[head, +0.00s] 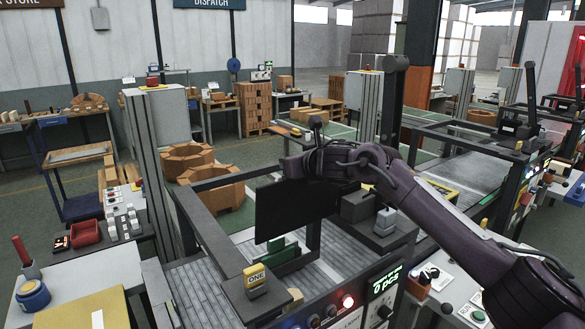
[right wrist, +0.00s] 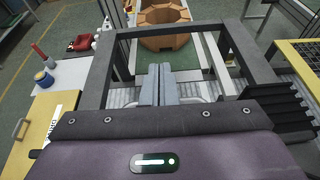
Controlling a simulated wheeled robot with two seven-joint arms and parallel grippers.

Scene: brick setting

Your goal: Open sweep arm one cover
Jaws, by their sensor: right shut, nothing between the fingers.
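A small yellow cover marked ONE (head: 256,278) sits on the dark rail of the near machine in the head view, left of the lit counter. Whether it is hinged or what lies under it cannot be seen. My right arm reaches in from the right, its wrist above the machine's dark frame, behind and to the right of the cover. My right gripper (right wrist: 162,68) is shut and empty in the right wrist view, its two grey fingers side by side over the frame's opening. Its fingers are not clear in the head view. My left gripper is out of view.
The counter display (head: 384,283) and a red lit button (head: 347,301) are on the front panel. A blue-lidded jar (head: 33,294) and a red tray (head: 85,233) stand on the left.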

